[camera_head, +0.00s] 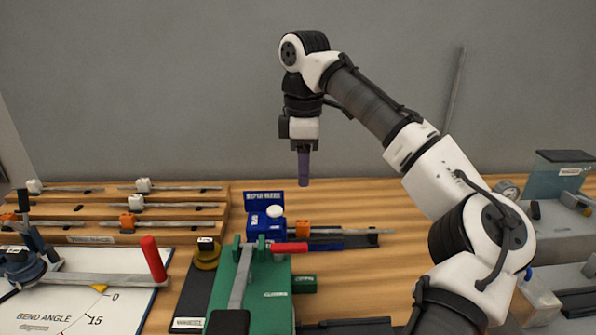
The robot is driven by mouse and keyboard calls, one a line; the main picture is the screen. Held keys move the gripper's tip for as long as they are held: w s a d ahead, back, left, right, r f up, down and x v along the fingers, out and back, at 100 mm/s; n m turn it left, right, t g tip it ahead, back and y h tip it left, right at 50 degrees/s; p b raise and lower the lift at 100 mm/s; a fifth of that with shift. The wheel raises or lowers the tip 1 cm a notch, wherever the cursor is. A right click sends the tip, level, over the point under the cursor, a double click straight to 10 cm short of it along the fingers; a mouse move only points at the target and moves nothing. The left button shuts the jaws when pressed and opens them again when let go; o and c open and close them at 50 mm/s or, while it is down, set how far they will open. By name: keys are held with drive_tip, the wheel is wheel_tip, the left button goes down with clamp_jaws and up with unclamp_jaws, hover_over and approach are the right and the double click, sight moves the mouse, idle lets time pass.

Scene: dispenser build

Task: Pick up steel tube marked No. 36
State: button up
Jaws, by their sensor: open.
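Several thin steel tubes lie on a stepped wooden rack (215,197) at the left, some with white tags and some with orange tags. One rack tube (185,188) with a white tag is on the top step. Another steel tube (350,231) with an orange tag lies along a blue fixture (355,241) near the middle. The tag numbers are too small to read, so I cannot tell which tube is No. 36. My gripper (304,182) points down, open and empty, above and behind the blue fixture. Its fingers overlap side-on.
A green lever tool (275,292) with a red handle stands front centre. A bend-angle board (95,318) with a red-handled lever is front left. Bare wooden bench (400,205) lies right of the fixture.

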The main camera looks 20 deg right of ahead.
sight(302, 223)
idle(0.3)
wheel_tip(302, 223, down, 14)
drive_tip(key=shift+r, duration=0.1)
idle(0.5)
clamp_jaws()
